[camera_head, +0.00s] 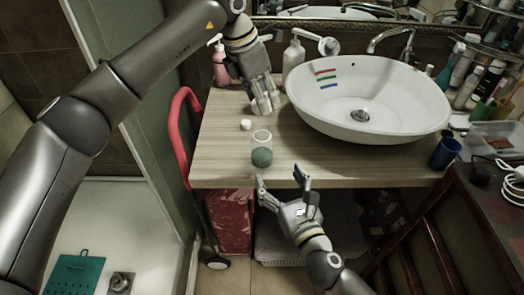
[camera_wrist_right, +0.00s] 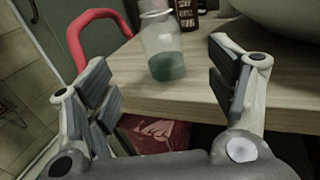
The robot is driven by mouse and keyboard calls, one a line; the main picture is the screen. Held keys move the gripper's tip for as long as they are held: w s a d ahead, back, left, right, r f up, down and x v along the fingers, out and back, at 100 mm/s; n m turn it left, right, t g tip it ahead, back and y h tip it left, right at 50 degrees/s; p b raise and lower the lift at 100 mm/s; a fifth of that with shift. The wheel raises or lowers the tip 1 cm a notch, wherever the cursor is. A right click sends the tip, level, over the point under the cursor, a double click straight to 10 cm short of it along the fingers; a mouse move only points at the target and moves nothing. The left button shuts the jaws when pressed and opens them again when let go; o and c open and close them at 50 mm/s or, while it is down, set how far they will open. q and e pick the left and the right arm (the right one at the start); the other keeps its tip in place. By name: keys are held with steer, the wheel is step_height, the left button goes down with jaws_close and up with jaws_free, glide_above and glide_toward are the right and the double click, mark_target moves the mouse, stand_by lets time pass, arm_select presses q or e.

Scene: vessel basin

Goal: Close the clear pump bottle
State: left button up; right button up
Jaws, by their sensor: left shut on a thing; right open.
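The clear pump bottle (camera_head: 261,155), with green liquid in its lower part, stands upright near the front edge of the wooden counter. Its top looks open in the head view. In the right wrist view the bottle (camera_wrist_right: 163,55) stands beyond and between my right fingers. My left gripper (camera_head: 264,108) points down above the counter, behind the bottle and apart from it. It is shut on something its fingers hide. My right gripper (camera_head: 281,180) is open and empty, in front of the counter edge. A small white round piece (camera_head: 246,124) lies behind the bottle, left of my left gripper.
A white basin (camera_head: 420,105) takes up the counter's right. A pink bottle (camera_head: 220,65) and a white pump bottle (camera_head: 293,55) stand at the back. A red handle (camera_head: 178,120) rises left of the counter. The front-middle counter is clear.

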mark_target(266, 152)
steer(key=shift+w, duration=0.1)
steer(key=x, duration=1.1)
steer(key=shift+w+a+f, duration=0.1)
steer(key=shift+w+a, duration=0.05)
steer(key=shift+w, duration=0.25)
steer(key=c, duration=1.5)
arm_select(q)
steer(key=shift+f, duration=2.45)
arm_select(e)
steer(key=shift+c, duration=0.2)
